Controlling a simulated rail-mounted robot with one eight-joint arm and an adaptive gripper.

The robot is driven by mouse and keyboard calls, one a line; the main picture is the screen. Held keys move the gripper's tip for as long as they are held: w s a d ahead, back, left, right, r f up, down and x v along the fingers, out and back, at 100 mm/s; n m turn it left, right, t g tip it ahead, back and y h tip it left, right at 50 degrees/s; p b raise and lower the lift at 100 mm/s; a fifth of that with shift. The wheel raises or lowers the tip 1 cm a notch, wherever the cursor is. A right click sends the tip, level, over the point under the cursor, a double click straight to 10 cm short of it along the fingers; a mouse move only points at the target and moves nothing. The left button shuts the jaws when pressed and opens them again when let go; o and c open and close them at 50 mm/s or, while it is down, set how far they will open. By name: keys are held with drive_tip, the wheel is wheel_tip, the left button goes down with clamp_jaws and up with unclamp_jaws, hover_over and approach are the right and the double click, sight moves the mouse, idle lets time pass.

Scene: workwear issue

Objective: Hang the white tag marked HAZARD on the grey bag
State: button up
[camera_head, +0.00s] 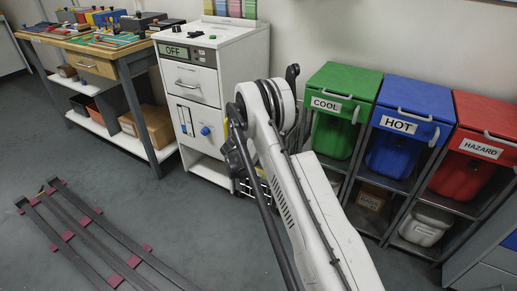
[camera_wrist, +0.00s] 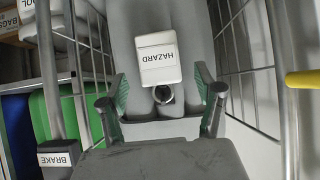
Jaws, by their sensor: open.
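The white tag marked HAZARD (camera_wrist: 160,60) shows in the wrist view, between the fingers of my gripper (camera_wrist: 160,78). The green-padded fingers are spread apart, one on each side of the tag, with gaps visible. A dark round ring or hole (camera_wrist: 163,95) shows at the tag's lower edge in the picture. Behind the tag is a smooth grey surface (camera_wrist: 125,35), which may be the grey bag; I cannot tell for sure. Whether the tag touches it is also unclear. In the head view my arm hides the gripper and tag.
Metal wire frames flank the gripper on both sides in the wrist view, with a BRAKE block (camera_wrist: 60,155) at left and a yellow bar (camera_wrist: 303,79) at right. Green (camera_head: 338,95), blue (camera_head: 410,110) and red (camera_head: 480,140) lidded bins and a white cabinet (camera_head: 215,80) line the wall.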

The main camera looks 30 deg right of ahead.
drive_tip(key=v, duration=1.1)
drive_tip(key=s+a+r+n+y, duration=0.2)
drive_tip(key=s+a+r+n, duration=0.15)
drive_tip(key=s+r, duration=0.7)
drive_tip(key=s+a+r+n+y, duration=0.2)
drive_tip(key=s+a+r+y, duration=0.3)
drive_tip(key=r, duration=1)
drive_tip(key=s+a+r+n+y, duration=0.1)
drive_tip(key=s+a+n, duration=0.15)
drive_tip(key=s, duration=0.75)
drive_tip(key=s+a+r+n+t+y, duration=0.1)
drive_tip(key=s+a, duration=0.2)
drive_tip(key=s, duration=0.7)
drive_tip(key=s+a+r+n, duration=0.2)
drive_tip(key=s+a, duration=0.1)
drive_tip(key=s, duration=0.6)
wheel_tip(320, 180, up, 18)
drive_tip(key=p, duration=1.8)
drive_tip(key=shift+s+a+f, duration=0.15)
drive_tip(key=shift+a+f, duration=0.05)
drive_tip(key=shift+a, duration=0.05)
